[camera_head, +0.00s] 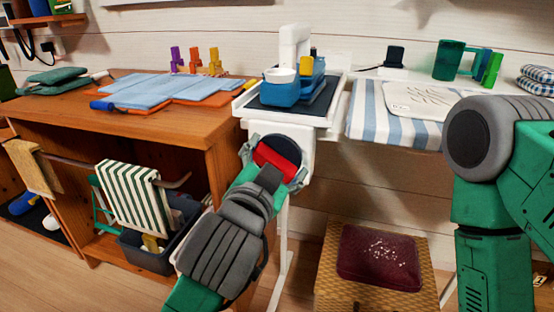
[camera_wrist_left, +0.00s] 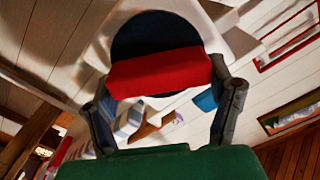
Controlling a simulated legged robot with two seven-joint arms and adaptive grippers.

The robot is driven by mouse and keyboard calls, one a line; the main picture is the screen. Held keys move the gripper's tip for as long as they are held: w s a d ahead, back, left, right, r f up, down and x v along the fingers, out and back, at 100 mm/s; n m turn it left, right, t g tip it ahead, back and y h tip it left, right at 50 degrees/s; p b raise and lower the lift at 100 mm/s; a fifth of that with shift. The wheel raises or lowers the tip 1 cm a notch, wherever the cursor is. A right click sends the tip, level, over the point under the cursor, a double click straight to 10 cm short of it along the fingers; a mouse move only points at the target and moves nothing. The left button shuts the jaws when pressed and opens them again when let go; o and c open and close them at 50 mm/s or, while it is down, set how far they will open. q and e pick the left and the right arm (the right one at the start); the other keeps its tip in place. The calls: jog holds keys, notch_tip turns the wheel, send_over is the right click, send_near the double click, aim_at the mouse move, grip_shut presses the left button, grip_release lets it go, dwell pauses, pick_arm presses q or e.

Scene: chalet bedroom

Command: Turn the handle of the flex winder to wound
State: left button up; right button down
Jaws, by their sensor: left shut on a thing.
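The flex winder is a white housing (camera_head: 307,148) with a dark round disc (camera_head: 284,147) and a red bar handle (camera_head: 272,163). It sits below the front of a white stand, at the middle of the head view. My left gripper (camera_head: 275,165) is shut on the red handle. In the left wrist view the red handle (camera_wrist_left: 160,73) lies across between my two fingers, with the dark disc (camera_wrist_left: 155,30) behind it. The handle slants in the head view. Any marks for its positions cannot be made out. My right gripper is not in view; only its arm shows at right.
A white tray (camera_head: 335,97) above the winder holds a blue and white machine (camera_head: 290,85). A wooden desk (camera_head: 190,125) stands left, with a grey bin (camera_head: 155,245) beneath. A wicker stool (camera_head: 325,285) with a dark red cushion (camera_head: 375,255) stands at lower right.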

pick_arm(q)
jog(key=shift+f, duration=0.25)
jog(key=o, duration=1)
jog(key=shift+o, duration=0.5)
jog(key=shift+d+r, duration=0.1)
jog(key=v, duration=1.1)
jog(key=shift+s, duration=0.35)
